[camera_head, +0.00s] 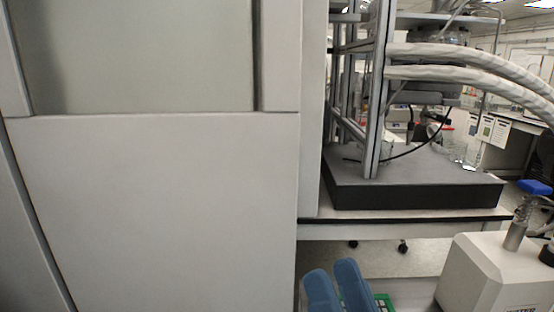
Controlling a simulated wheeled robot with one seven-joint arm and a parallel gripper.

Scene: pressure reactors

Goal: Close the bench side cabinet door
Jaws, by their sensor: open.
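A large pale grey cabinet front (165,215) fills the left half of the head view, very close to me. Its lower part is a plain flat panel, and a recessed greenish-grey pane (140,55) sits above it. A dark slanting seam runs along its left side. A narrow side face (312,110) shows at its right edge. I see no handle and cannot tell whether this is the bench side cabinet door or how far any door is open. I cannot make out my gripper in this view.
Right of the panel, a bench (400,214) carries a dark slab (415,190) with a metal frame (378,100) and thick pale hoses (470,60). Two blue rounded shapes (335,288) rise at the bottom. A white device (490,275) stands lower right. Some floor shows under the bench.

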